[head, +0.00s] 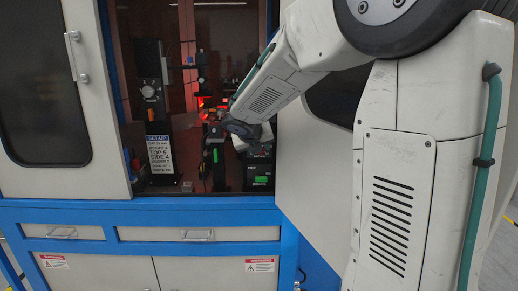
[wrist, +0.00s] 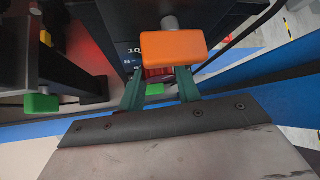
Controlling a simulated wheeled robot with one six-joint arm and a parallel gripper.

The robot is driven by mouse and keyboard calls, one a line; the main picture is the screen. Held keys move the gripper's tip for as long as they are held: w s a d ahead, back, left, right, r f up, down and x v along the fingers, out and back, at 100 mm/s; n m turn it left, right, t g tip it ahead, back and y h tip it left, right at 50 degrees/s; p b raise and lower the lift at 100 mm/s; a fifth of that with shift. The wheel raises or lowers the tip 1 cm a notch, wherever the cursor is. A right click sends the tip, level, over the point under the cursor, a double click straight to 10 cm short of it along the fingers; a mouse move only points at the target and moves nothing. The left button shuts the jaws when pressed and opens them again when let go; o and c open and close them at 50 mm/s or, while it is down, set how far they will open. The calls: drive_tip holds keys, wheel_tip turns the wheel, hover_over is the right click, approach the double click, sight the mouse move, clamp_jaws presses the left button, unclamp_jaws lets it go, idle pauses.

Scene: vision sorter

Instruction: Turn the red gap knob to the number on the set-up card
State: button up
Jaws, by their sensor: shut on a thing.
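The red gap knob (wrist: 157,74) shows in the wrist view between the two teal fingers of my gripper (wrist: 160,80), partly hidden behind an orange knob. My gripper is shut on the red knob. A dark scale plate with white figures stands beside it, mostly covered, so I cannot read the setting. In the head view my wrist (head: 245,132) reaches into the cabinet opening and hides the red knob. The set-up card (head: 159,155), white with a blue heading, stands inside the cabinet to the left. Its gap line is too small to read surely.
The orange knob (wrist: 173,47) sits very near my fingers. A green knob (wrist: 42,102) is at the left, and another green part (wrist: 154,89) lies beneath the fingers. The blue cabinet frame (head: 150,212) borders the opening; black posts stand inside.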

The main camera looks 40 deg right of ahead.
idle(0.4)
drive_tip(key=o, duration=1)
drive_tip(key=shift+c, duration=0.2)
drive_tip(key=shift+r, duration=0.1)
drive_tip(key=v, duration=0.7)
drive_tip(key=shift+s+a+r, duration=0.2)
drive_tip(key=shift+s, duration=0.05)
